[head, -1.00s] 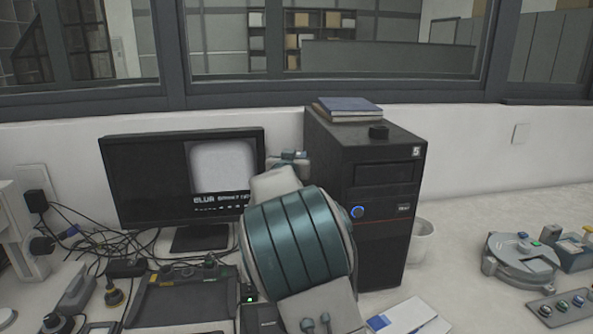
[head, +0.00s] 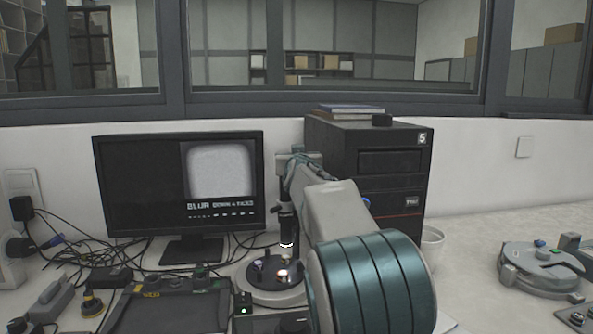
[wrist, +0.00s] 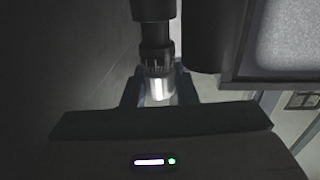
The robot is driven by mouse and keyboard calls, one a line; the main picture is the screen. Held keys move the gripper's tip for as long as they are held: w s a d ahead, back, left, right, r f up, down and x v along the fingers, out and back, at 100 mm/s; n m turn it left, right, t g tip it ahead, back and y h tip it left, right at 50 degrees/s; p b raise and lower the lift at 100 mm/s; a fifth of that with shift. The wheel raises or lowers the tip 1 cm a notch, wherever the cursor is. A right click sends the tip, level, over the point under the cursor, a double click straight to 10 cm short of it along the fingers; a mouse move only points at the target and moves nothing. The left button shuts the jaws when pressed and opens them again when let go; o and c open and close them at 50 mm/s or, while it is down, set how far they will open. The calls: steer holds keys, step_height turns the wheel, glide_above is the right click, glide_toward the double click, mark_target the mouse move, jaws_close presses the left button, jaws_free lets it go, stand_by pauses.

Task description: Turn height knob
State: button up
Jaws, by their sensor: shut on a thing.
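In the wrist view my gripper (wrist: 158,90) is shut, with a dark finger on each side of a short, shiny cylinder (wrist: 158,86). I take this cylinder to be the height knob; a bright streak on it blurs its details. A black stepped barrel (wrist: 154,35) meets its far end. In the head view the instrument has a black upright barrel (head: 286,222) over a round pale base (head: 272,289) with a dark, shiny top. My arm stands just right of it, and my fingertips cannot be made out there.
A monitor (head: 150,190) showing a grey picture and blur text stands behind left. A black computer tower (head: 385,185) with books on top is behind my arm. Cables (head: 75,250) and a dark tray (head: 165,305) lie at left. The bench at right has free room before a round grey device (head: 540,268).

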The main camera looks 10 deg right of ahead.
steer(key=shift+r+b, duration=0.15)
steer(key=shift+b, duration=0.3)
steer(key=o, duration=0.9)
steer(key=shift+o, duration=0.2)
steer(key=shift+s, duration=0.1)
steer(key=s+p, duration=0.3)
steer(key=s, duration=1)
steer(key=shift+s+a, duration=0.25)
steer(key=shift+a, duration=0.15)
